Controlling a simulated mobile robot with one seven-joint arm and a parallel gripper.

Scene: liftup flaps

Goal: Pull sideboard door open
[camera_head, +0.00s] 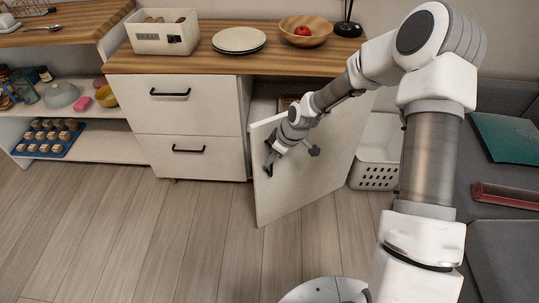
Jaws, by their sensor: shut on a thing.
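The sideboard (196,63) has a wooden top and white fronts, with two drawers at its left. Its white door (315,178) on the right stands partly open, swung out from the left edge, and a dark gap shows behind it. My gripper (270,160) is at the door's left edge, shut on the dark door handle (268,168). The fingers and part of the handle are small and partly hidden by my wrist. The inside of the cabinet is mostly hidden by the door and my arm.
A white laundry basket (377,160) stands on the floor right of the door. A grey sofa (495,200) is at the far right. Plates (239,40), a wooden bowl (305,36) and a bread box (163,34) stand on top. The floor in front is clear.

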